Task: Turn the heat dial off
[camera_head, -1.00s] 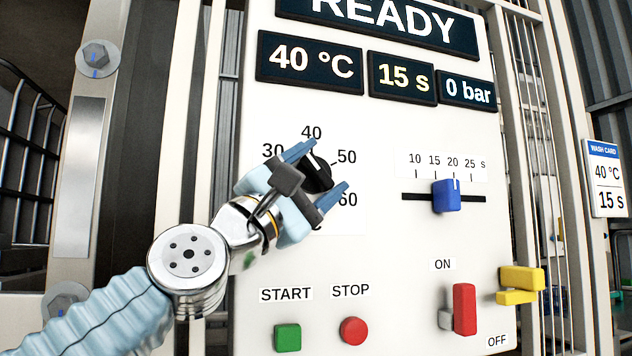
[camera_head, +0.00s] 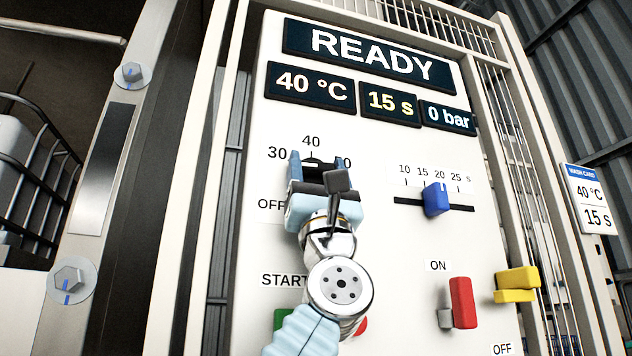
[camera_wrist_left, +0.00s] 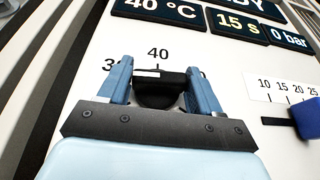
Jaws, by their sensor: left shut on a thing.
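The black heat dial (camera_head: 320,163) is on the white panel, with the 40 mark above it and OFF at its lower left. It is partly hidden behind my left gripper (camera_head: 320,160). In the left wrist view the dial (camera_wrist_left: 160,92) sits between the two blue fingers of my left gripper (camera_wrist_left: 160,80), which is shut on it. The white line on the dial's top edge is near the 40 mark. The temperature display (camera_head: 312,88) reads 40 °C. My right gripper is not in view.
A blue slider (camera_head: 436,199) is right of the dial. The green START button (camera_head: 284,321) and red STOP button (camera_head: 361,326) are partly hidden by my left arm. A red lever (camera_head: 463,303) and a yellow handle (camera_head: 517,284) are at the lower right.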

